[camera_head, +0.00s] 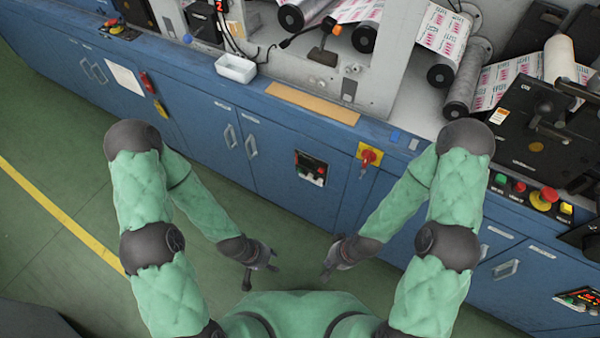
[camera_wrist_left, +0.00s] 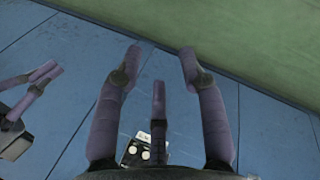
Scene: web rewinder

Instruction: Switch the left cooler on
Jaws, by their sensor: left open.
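A small black control panel (camera_head: 311,168) with a red display and small buttons is set in the blue cabinet front, in the middle of the head view. A second such panel (camera_head: 580,298) is at the lower right edge. I cannot read a cooler label on either. My left gripper (camera_head: 261,276) is open and empty, below and left of the middle panel and apart from it. In the left wrist view its fingers (camera_wrist_left: 162,62) are spread, with a dark panel with pale round spots (camera_wrist_left: 145,150) partly hidden behind the gripper. My right gripper (camera_head: 327,276) looks open and empty, low beside the left one.
A red rotary switch (camera_head: 369,157) on a yellow plate sits right of the middle panel. Cabinet handles (camera_head: 231,136) stick out nearby. Red, green and yellow buttons (camera_head: 543,198) are at the right. A white tray (camera_head: 236,68) stands on the ledge. Green floor (camera_head: 150,240) lies clear at left.

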